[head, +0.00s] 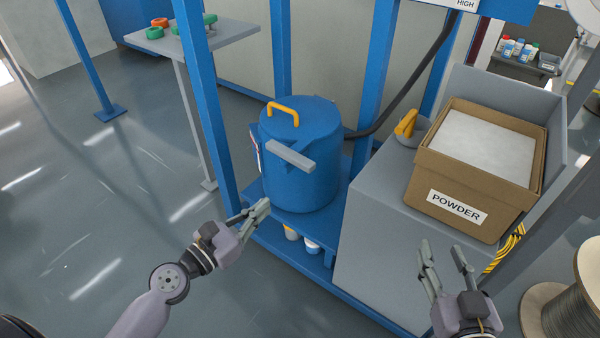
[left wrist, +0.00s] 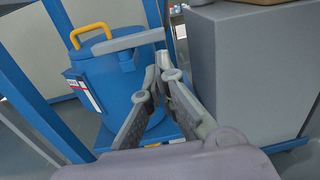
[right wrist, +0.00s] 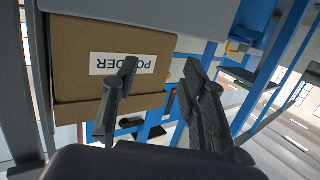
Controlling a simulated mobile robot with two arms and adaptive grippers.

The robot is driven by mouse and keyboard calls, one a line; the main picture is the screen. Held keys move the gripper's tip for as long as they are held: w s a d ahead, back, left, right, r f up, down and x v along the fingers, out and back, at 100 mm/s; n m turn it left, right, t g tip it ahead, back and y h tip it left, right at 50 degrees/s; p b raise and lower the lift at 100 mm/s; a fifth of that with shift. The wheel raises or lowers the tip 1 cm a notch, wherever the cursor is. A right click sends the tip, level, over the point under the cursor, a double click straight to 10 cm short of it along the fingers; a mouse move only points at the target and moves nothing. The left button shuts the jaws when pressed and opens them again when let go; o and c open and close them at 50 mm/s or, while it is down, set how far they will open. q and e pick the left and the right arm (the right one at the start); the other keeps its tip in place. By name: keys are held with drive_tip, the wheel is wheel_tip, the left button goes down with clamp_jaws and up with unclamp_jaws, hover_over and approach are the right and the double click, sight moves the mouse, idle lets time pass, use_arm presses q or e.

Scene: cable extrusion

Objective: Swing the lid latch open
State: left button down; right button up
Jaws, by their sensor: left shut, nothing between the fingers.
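The blue drum (head: 300,165) stands upright on a blue platform, with a blue lid and a yellow lid handle (head: 283,107). A grey latch bar (head: 291,155) lies across its front near the rim. The bar also shows in the left wrist view (left wrist: 128,42). My left gripper (head: 262,207) is shut and empty, in front of the drum and below the latch, apart from it in the head view. My right gripper (head: 444,250) is open and empty, in front of the grey cabinet, below the powder box.
An open cardboard box labelled POWDER (head: 470,185) sits on the grey cabinet (head: 375,240) right of the drum. Blue frame posts (head: 205,110) stand around the drum. A cable spool (head: 570,310) is at the lower right. The floor at left is clear.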

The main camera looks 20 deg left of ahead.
use_arm(q)
drive_tip(key=p, duration=0.1)
approach(307, 168)
drive_tip(key=x, duration=0.4)
drive_tip(key=f+x, duration=0.1)
drive_tip(key=shift+w, duration=0.45)
drive_tip(key=shift+w+d, duration=0.35)
drive_tip(key=shift+w, duration=0.3)
use_arm(e)
drive_tip(key=shift+s+d+f+g+h, duration=0.2)
drive_tip(key=shift+s+f+g, duration=0.3)
drive_tip(key=shift+f, duration=0.4)
drive_tip(key=shift+s+d+f+g+h, duration=0.15)
drive_tip(key=shift+s+d+f+g, duration=0.15)
drive_tip(key=shift+f+g, duration=0.45)
drive_tip(key=shift+s+d+f+g+h, duration=0.15)
drive_tip(key=shift+s+f+g, duration=0.3)
drive_tip(key=shift+f, duration=0.55)
